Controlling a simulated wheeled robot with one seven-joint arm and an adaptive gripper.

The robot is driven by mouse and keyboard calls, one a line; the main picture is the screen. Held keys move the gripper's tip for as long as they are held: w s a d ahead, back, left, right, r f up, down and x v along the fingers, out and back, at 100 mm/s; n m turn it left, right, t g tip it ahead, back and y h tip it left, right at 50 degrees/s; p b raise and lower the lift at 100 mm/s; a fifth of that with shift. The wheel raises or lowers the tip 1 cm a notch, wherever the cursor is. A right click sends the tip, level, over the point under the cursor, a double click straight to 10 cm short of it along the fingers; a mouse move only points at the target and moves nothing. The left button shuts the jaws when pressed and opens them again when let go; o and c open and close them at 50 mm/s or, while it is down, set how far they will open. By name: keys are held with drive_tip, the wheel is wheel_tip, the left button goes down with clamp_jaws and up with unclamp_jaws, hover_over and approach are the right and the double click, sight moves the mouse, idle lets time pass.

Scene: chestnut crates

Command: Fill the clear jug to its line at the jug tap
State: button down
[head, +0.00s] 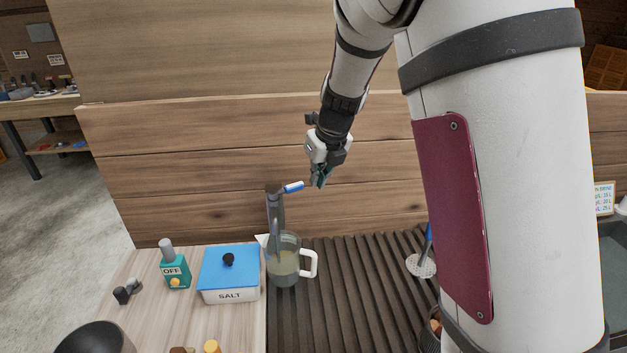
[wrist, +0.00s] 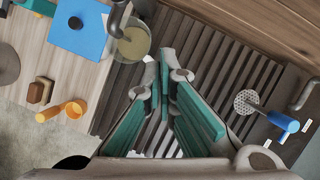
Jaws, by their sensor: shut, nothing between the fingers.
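The clear jug (head: 285,262) stands upright on the dark ribbed surface under the grey jug tap (head: 275,215), its white handle to the right. It holds a pale yellowish liquid in its lower part; I cannot make out the line. The tap has a blue lever (head: 294,187) pointing right. My gripper (head: 318,180) is just right of the lever, apart from it, shut and empty. In the wrist view the jug (wrist: 135,42) shows from above at upper left, partly under the tap spout (wrist: 118,16); my teal-padded fingers (wrist: 166,66) meet right of it.
A skimmer (head: 421,265) lies right. A wooden wall (head: 220,150) rises behind.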

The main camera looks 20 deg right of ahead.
sight(286, 190)
drive_tip(key=w+a+f, duration=0.1)
drive_tip(key=w+f, duration=0.6)
drive_tip(key=f, duration=0.2)
drive_tip(key=shift+w+a, duration=0.25)
drive_tip(key=shift+a, duration=0.05)
drive_tip(key=shift+w+n+b, duration=0.4)
drive_tip(key=shift+w+b, duration=0.1)
drive_tip(key=shift+w, duration=0.15)
drive_tip(key=shift+s, duration=0.1)
